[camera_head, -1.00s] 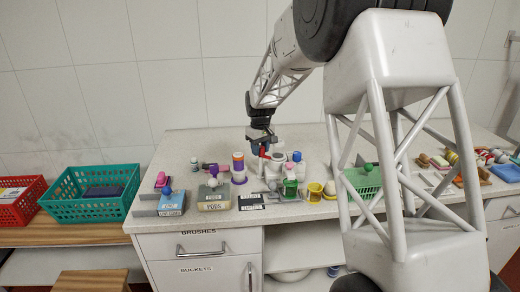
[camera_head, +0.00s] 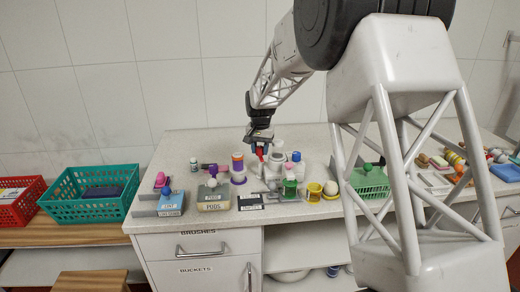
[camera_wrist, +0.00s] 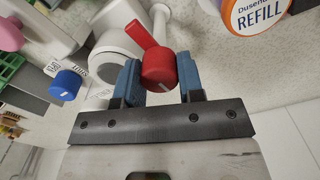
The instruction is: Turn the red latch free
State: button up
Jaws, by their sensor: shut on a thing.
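The red latch (camera_wrist: 158,70) has a round knob with a white mark and a flat lever that points up and left in the wrist view. It sits beside a white round fitting (camera_wrist: 116,58). My gripper (camera_wrist: 160,78) has its two blue finger pads on either side of the red knob, shut on it. In the head view my gripper (camera_head: 259,147) is low over the back middle of the counter, with a bit of the red latch (camera_head: 260,154) showing under it. The fingers hide part of the latch there.
A purple and orange tub (camera_head: 238,167) stands just left of the gripper; its refill label (camera_wrist: 258,14) shows in the wrist view. A blue knob (camera_wrist: 65,84) is nearby. Several boxes and cups line the counter front. A teal basket (camera_head: 90,206) stands at left.

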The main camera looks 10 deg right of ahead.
aim_at(260, 147)
jog(key=shift+m, duration=0.5)
jog(key=o, duration=0.9)
jog(key=shift+r, duration=0.1)
jog(key=shift+r, duration=3.8)
